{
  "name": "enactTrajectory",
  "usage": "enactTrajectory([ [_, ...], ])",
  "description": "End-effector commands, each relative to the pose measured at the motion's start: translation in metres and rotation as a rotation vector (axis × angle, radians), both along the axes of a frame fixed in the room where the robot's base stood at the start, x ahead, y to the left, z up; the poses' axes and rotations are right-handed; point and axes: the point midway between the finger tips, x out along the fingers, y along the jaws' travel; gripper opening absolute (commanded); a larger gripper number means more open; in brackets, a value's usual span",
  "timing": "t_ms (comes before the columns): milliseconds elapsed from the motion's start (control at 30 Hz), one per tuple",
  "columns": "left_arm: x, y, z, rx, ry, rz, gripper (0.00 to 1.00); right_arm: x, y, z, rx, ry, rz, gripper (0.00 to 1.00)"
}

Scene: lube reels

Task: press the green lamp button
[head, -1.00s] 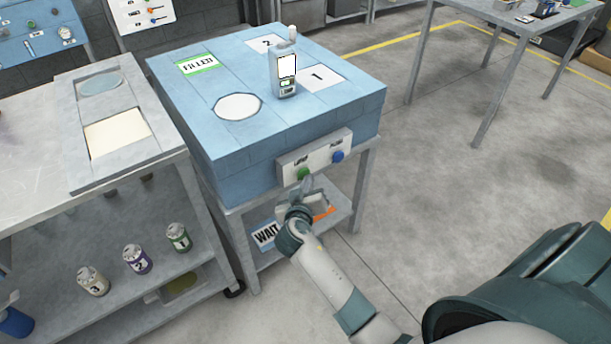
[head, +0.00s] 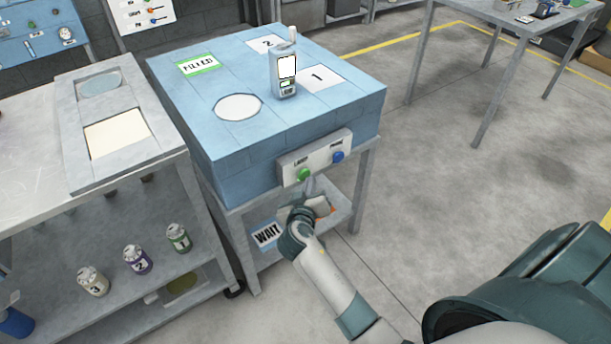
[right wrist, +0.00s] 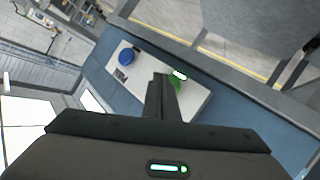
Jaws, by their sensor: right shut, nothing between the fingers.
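The green lamp button (head: 304,174) is on a grey-white panel (head: 288,171) on the front of the blue bench, under a label that reads LAMP. A blue button (head: 338,156) is on the same panel to its right. My right gripper (head: 310,184) is shut and empty, with its fingertips just below and very close to the green button. In the right wrist view the shut fingers (right wrist: 160,84) partly cover the green button (right wrist: 177,82); I cannot tell whether they touch it. The blue button (right wrist: 126,57) is clear there. My left gripper is not in view.
A small handheld-like device (head: 284,76) stands on the blue bench top (head: 330,112). Under it, a shelf holds a WAIT card (head: 267,234). A grey cart (head: 172,165) with several numbered cans stands to the left. Open floor (head: 440,170) lies to the right.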

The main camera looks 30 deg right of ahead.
Motion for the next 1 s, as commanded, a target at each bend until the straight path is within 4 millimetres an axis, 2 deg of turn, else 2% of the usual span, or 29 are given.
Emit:
enactTrajectory([
  [367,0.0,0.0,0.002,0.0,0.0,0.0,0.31,-0.006,0.0,0.0,0.001,0.001,0.0,0.0],
  [1000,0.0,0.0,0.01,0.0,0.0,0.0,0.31,-0.056,-0.004,0.0,0.0,0.001,0.0,0.0],
])
